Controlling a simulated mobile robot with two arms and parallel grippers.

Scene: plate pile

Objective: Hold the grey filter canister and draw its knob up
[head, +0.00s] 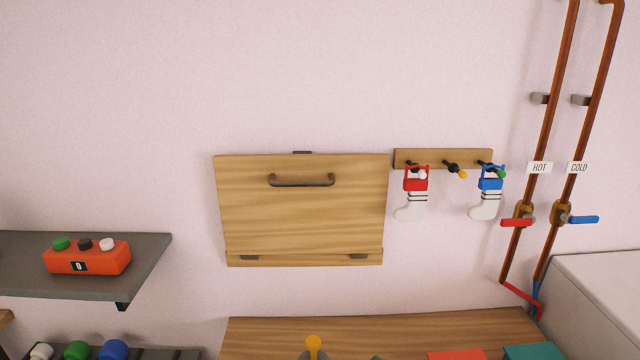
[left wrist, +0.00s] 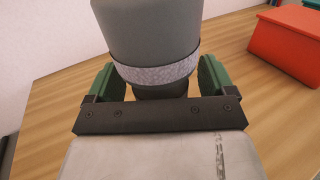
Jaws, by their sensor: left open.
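The grey filter canister (left wrist: 148,28) stands on the wooden table in the left wrist view, with a pale speckled band around it and a dark narrower part below. My left gripper (left wrist: 156,76) is open, with one green finger on each side of the canister. I cannot tell whether the fingers touch it. The canister's top is cut off in this view. In the head view a yellow-orange knob (head: 313,342) shows at the bottom edge, with a bit of grey beneath it. My right gripper is in neither view.
On the table (head: 250,335) stand a red-orange box (head: 455,354) and a teal box (head: 532,351), right of the knob. A grey shelf (head: 145,262) with an orange button box (head: 88,258) is at left. A folded wooden panel (head: 300,215) hangs above. Pipes with valves (head: 525,213) run at right.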

